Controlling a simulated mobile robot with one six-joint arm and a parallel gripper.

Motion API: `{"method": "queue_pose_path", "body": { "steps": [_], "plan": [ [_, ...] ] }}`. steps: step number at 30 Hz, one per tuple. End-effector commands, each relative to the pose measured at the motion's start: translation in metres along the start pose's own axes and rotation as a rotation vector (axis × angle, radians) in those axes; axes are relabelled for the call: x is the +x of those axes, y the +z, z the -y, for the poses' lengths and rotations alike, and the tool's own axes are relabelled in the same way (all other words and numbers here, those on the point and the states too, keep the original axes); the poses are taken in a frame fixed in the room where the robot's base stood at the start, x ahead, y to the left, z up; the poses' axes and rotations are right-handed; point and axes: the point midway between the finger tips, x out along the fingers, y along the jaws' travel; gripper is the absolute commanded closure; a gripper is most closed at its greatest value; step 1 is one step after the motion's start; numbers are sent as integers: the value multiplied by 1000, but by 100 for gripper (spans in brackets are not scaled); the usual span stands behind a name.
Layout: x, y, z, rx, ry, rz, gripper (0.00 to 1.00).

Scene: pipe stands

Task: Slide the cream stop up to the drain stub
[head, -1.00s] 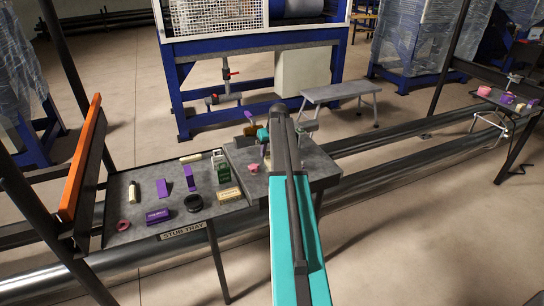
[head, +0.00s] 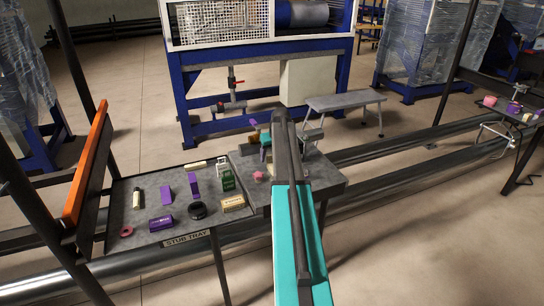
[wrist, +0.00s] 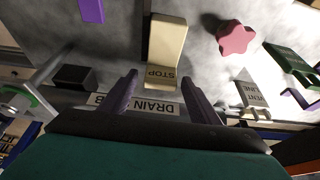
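The cream stop (wrist: 167,42), a block marked STOP, lies on the grey work surface in the wrist view, its labelled end toward my gripper. My gripper (wrist: 160,82) is open and empty, with one purple-grey finger to each side of the stop's near end. I cannot tell whether either finger touches it. A white DRAIN STUB label (wrist: 160,107) lies just below the stop in the picture, partly covered by the fingers. I cannot make out the stub itself for sure. In the head view my arm hides the stop and fingertips.
In the head view the stub tray (head: 150,241) at left holds several loose parts.

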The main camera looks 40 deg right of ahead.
Motion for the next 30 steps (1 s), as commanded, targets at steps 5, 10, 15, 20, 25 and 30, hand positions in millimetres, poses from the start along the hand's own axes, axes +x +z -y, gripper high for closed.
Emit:
{"method": "queue_pose_path", "body": {
  "steps": [5, 10, 15, 20, 25, 30],
  "plan": [
    [-1, 0, 0, 0, 0, 0, 44],
    [-8, 1, 0, 0, 0, -1, 44],
    [-25, 1, 0, 0, 1, -2, 44],
    [-45, 1, 0, 0, 1, -2, 44],
    [-67, 1, 0, 1, 1, -2, 44],
    [-89, 1, -1, 2, 1, -2, 44]
  ]
}}
